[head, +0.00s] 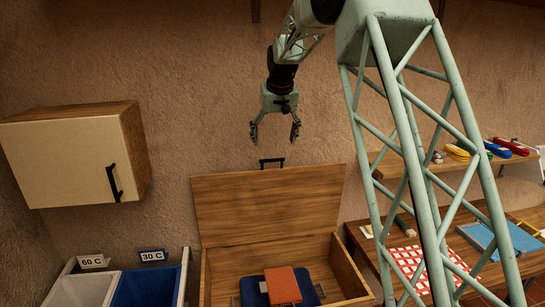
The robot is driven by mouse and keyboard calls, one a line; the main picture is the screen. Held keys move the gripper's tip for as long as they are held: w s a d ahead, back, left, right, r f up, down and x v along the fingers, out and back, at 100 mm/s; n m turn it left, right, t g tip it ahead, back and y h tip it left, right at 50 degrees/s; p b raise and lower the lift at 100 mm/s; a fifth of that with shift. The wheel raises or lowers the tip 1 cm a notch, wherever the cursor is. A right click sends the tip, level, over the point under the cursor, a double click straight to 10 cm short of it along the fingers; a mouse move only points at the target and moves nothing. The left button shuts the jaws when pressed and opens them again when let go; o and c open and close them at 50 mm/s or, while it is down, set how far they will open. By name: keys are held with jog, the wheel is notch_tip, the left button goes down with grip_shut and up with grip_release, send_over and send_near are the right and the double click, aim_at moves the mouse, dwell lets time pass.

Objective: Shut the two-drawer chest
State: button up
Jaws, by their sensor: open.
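A wooden chest (206,276) stands at the bottom middle, cut off by the lower picture edge. Its lid (268,205) is raised, leaning back towards the wall, with a dark handle (272,162) on its upper edge. An orange book-like thing (283,286) lies on a dark blue thing (252,290) inside. No drawers of the chest show in this view. My gripper (273,138) points down with its fingers spread and empty. In the picture it is just above the lid's handle; I cannot tell how far apart they are in depth.
A wall cabinet (62,160) with a closed cream door hangs left. Bins labelled 60 C (88,290) and 30 C (150,288) stand left of the chest. A shelf (470,163) and a table (465,252), both holding several items, are at right, partly behind my arm.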

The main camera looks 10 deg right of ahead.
jog(key=shift+p+x, duration=0.55)
jog(key=shift+x, duration=4.3)
jog(key=shift+c, duration=0.7)
jog(key=c, duration=1)
jog(key=shift+f, duration=0.1)
